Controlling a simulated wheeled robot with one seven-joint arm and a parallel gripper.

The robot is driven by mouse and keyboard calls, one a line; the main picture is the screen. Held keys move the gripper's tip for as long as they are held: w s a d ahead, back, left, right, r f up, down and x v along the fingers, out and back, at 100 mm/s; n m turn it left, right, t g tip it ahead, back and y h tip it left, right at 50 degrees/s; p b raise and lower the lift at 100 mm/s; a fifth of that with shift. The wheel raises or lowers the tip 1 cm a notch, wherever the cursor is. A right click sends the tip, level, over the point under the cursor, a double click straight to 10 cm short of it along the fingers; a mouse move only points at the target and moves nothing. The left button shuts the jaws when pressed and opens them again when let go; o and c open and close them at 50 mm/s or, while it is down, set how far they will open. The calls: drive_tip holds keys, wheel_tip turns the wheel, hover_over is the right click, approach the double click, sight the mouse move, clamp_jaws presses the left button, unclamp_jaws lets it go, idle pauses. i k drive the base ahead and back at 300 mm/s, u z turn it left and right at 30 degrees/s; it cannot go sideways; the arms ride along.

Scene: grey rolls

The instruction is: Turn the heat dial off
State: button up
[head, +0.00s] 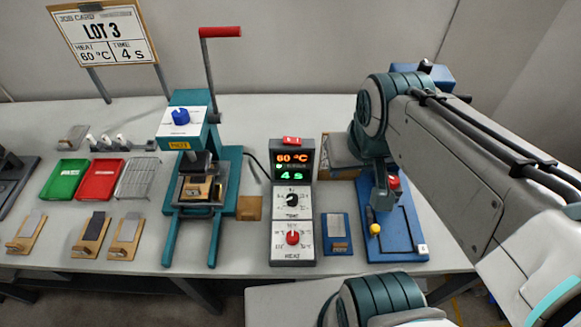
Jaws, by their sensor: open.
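The heat dial (292,238) is a red knob on a white plate marked HEAT, low on the front of the grey control box (308,222). Its pointer setting is too small to read. Above it are a black time dial (292,200) and a lit display (291,166) showing 60 °C in orange and 4 S in green. A red switch (291,140) sits on top of the box. My gripper (381,205) is open, right of the box and apart from the dial, over a blue board. My arm partly hides that board.
A teal heat press (225,180) with a red-handled lever stands left of the box. A small blue plate (336,234) lies between the box and the blue board (405,240), which has a yellow knob (375,230). Green (64,180) and red (101,180) trays lie farther left.

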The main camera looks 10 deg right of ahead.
sight(292, 237)
drive_tip(key=k, duration=1.25)
drive_tip(key=z, duration=0.7)
drive_tip(key=i, duration=1.1)
drive_tip(key=u, duration=0.65)
